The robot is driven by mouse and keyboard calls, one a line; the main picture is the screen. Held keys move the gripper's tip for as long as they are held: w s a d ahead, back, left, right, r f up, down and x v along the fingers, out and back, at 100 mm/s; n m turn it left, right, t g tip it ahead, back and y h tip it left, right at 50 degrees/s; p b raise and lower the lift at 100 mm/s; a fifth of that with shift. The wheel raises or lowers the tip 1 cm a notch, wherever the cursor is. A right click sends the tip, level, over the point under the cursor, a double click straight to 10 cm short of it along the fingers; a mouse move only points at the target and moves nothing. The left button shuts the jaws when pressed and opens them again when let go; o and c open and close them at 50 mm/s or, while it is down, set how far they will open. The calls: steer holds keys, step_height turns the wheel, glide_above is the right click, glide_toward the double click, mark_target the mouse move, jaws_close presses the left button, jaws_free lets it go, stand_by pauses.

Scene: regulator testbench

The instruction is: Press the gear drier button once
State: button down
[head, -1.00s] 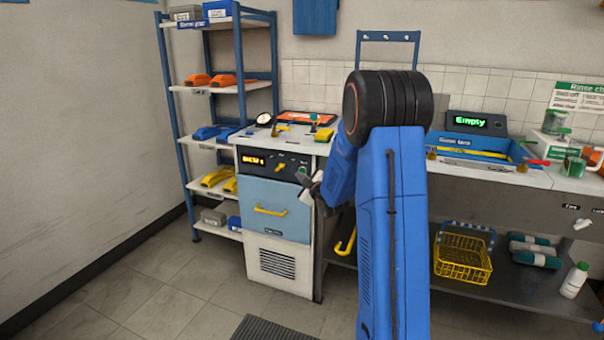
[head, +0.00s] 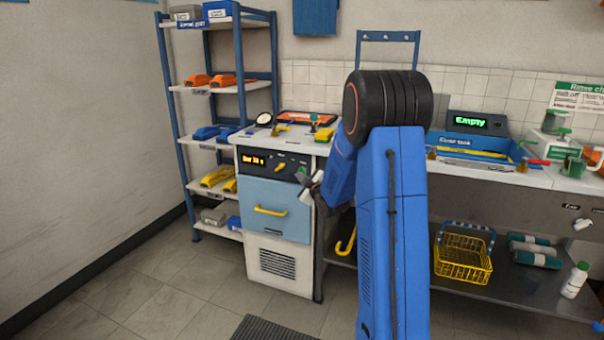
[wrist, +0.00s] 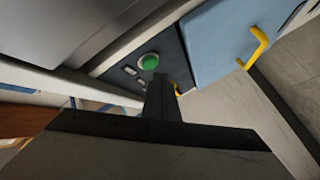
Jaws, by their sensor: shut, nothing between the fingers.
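The gear drier (head: 270,233) is a white cabinet with a blue drawer front, a yellow handle and a dark control panel (head: 275,166) with a lit orange display (head: 253,160). In the wrist view a round green button (wrist: 149,62) sits on that dark panel. My gripper (wrist: 160,78) is shut and empty, its fingertips just below the green button in the picture; I cannot tell whether they touch it. In the head view my gripper (head: 308,190) is at the panel's right end, where the button is hard to make out.
A yellow drawer handle (wrist: 258,48) sticks out near my gripper. The counter above the drier holds several small items. A blue shelf rack (head: 165,90) stands to the left, and a yellow basket (head: 462,265) on the lower shelf to the right.

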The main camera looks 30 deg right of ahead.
steer(key=shift+w+d, duration=0.55)
steer(key=shift+d, duration=0.15)
stand_by(1.7)
steer(key=shift+a, duration=0.1)
steer(key=shift+s+a, duration=0.55)
steer(key=shift+a, duration=0.05)
stand_by(0.4)
steer(key=shift+s+a, duration=0.8)
steer(key=shift+a, duration=0.2)
steer(key=shift+s+a, duration=0.75)
steer(key=shift+a, duration=0.25)
